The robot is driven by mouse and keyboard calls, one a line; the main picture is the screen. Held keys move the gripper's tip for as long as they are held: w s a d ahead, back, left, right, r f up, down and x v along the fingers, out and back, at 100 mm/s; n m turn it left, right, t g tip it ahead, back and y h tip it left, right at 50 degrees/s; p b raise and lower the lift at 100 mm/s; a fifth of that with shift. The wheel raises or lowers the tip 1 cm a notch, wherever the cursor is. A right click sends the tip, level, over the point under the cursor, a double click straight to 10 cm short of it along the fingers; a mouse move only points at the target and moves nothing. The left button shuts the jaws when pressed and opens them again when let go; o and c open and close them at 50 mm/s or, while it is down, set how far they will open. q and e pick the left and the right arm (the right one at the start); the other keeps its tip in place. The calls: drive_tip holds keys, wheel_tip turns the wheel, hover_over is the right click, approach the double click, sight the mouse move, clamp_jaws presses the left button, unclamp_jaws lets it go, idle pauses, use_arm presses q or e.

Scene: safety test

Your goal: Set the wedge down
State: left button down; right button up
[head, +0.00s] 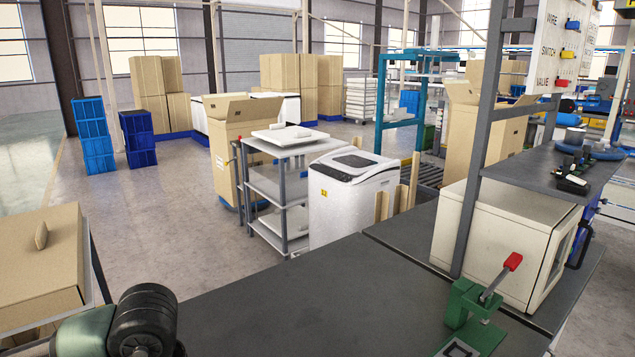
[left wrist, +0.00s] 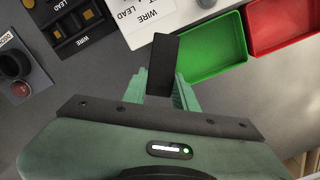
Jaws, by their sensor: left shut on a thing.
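The wedge (left wrist: 162,60) is a dark, narrow block in the left wrist view. My left gripper (left wrist: 164,84) is shut on it, with green fingers on either side of its lower part. The wedge sticks out beyond the fingertips over the grey worktop (left wrist: 125,72). I cannot tell whether it touches the surface. In the head view only part of my left arm (head: 118,322) shows at the bottom left, and the wedge is out of sight. My right gripper is not in view.
In the left wrist view, a green tray (left wrist: 240,56) and a red tray (left wrist: 250,40) lie right of the wedge. A green toggle clamp (head: 462,303) stands on the bench.

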use_arm(q)
drive_tip(key=shift+s+d+f+m, duration=0.15)
drive_tip(key=shift+s, duration=0.3)
drive_tip(key=shift+s+d+f+m, duration=0.1)
drive_tip(key=shift+s+f+m, duration=0.05)
drive_tip(key=shift+s, duration=0.3)
drive_tip(key=shift+w, duration=0.1)
